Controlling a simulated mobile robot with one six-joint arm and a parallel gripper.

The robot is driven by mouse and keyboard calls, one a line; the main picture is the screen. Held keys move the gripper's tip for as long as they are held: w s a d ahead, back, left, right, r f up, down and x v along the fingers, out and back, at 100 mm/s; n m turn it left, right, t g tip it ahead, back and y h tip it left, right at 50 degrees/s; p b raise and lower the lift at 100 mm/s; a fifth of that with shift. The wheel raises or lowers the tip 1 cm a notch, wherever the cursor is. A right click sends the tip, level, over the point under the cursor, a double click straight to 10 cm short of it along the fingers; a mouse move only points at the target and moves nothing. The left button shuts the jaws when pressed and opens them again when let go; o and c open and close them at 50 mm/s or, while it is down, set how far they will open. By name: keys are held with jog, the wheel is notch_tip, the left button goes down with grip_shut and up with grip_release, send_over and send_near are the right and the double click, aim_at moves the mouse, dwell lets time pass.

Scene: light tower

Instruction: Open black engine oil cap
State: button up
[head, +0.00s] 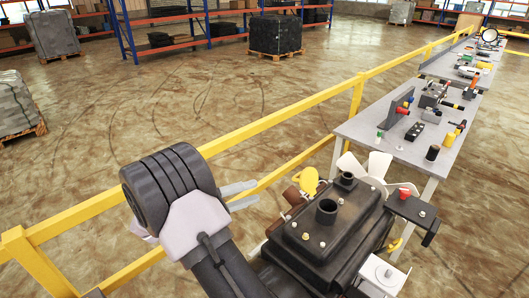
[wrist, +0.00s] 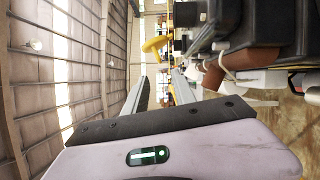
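The black engine (head: 335,235) stands at the lower right of the head view, just right of my gripper. Two round black upright pieces rise from its top, a nearer one (head: 327,212) and a farther one (head: 347,181). I cannot tell which is the oil cap. My gripper (head: 240,196) is left of the engine, with its fingers pointing right. The fingers are apart with nothing between them, as the wrist view (wrist: 160,85) also shows. Part of the dark engine (wrist: 270,30) fills the upper right of the wrist view.
A yellow railing (head: 290,103) runs behind my arm. A grey workbench (head: 385,142) with tools stands at right.

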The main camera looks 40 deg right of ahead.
aim_at(306, 175)
jog(key=shift+h, duration=0.3)
jog(key=b+x, duration=0.2)
jog(key=x, duration=1.5)
jog(key=shift+d+f, duration=0.15)
jog(key=shift+d, duration=0.05)
grip_shut()
jog(key=shift+s, duration=0.1)
jog(key=shift+f, duration=0.25)
